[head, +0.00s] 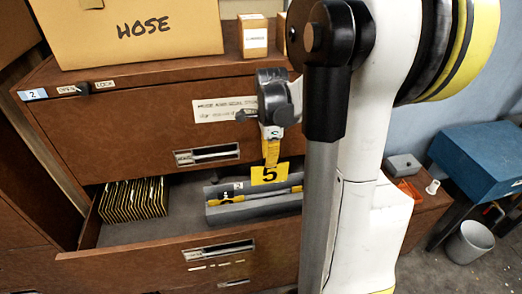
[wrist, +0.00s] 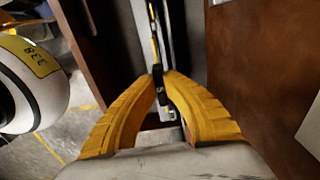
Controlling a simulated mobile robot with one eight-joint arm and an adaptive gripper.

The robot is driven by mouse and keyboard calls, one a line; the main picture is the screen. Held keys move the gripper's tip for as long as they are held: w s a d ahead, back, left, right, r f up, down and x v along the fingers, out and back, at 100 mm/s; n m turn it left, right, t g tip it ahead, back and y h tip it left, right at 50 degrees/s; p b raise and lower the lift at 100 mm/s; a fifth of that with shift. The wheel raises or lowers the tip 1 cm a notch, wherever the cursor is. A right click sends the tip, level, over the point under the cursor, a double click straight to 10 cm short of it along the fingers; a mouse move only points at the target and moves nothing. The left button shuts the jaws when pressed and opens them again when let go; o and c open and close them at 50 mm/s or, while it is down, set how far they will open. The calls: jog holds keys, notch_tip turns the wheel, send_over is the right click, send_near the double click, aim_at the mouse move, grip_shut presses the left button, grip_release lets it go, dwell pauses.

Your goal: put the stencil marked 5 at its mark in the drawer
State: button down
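The stencil marked 5 (head: 270,174) is a small yellow plate with a black 5. In the head view it hangs upright at the tips of my gripper (head: 271,158), above the open drawer (head: 160,262). My gripper's yellow fingers are close together at the tips in the wrist view (wrist: 162,76) and appear shut on the stencil, which looks edge-on and dark there. Below and behind the plate, a grey tray (head: 222,212) in the drawer holds a yellow-and-black bar and a small white tag. The stencil's mark cannot be made out.
A row of thin yellow-edged plates (head: 134,199) fills the drawer's left part. Bare drawer floor lies between it and the tray. The closed upper drawer (head: 130,130) is behind my gripper. A blue case (head: 475,160) is at right.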

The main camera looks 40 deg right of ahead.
aim_at(269, 172)
jog(key=shift+s+f+b, duration=0.15)
jog(key=shift+f+b, duration=0.25)
jog(key=shift+f, duration=0.2)
jog(key=shift+f+b, duration=1.35)
jog(key=shift+f, duration=0.85)
jog(key=shift+a+b, duration=0.1)
jog(key=shift+b, duration=0.25)
jog(key=shift+f+b, duration=3.7)
jog(key=shift+f, duration=0.1)
dwell(0.4)
jog(key=c, duration=1.5)
grip_release()
jog(key=shift+c, duration=0.2)
jog(key=shift+o, duration=0.5)
